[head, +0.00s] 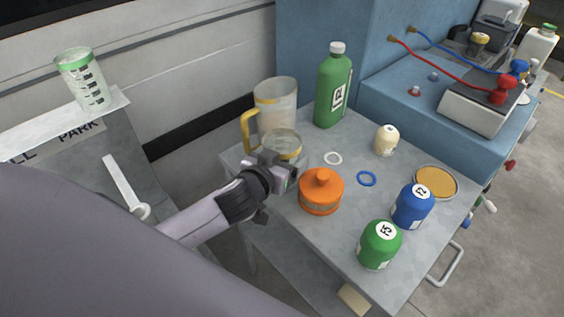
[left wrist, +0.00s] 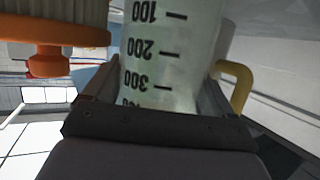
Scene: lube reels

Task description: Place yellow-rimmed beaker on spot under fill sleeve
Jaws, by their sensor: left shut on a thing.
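The yellow-rimmed beaker (head: 283,144) is clear and stands at the left part of the grey table, in front of a yellow-handled jug. My left gripper (head: 284,172) is shut on it from the front. In the left wrist view the beaker (left wrist: 168,60) sits between the fingers, with black marks and numbers 100, 200 and 300 on its wall. Its lower part is hidden by the gripper in the head view, and I cannot tell whether it touches the table. I cannot make out the fill sleeve or the spot under it. My right gripper is not in view.
An orange lidded pot (head: 320,192) is close right of my gripper. The jug (head: 275,100) is close behind. A green bottle (head: 333,88), blue jar (head: 413,205) and green jar (head: 379,244) stand on the table (head: 330,245). A green-rimmed beaker (head: 82,80) stands on a ledge at left.

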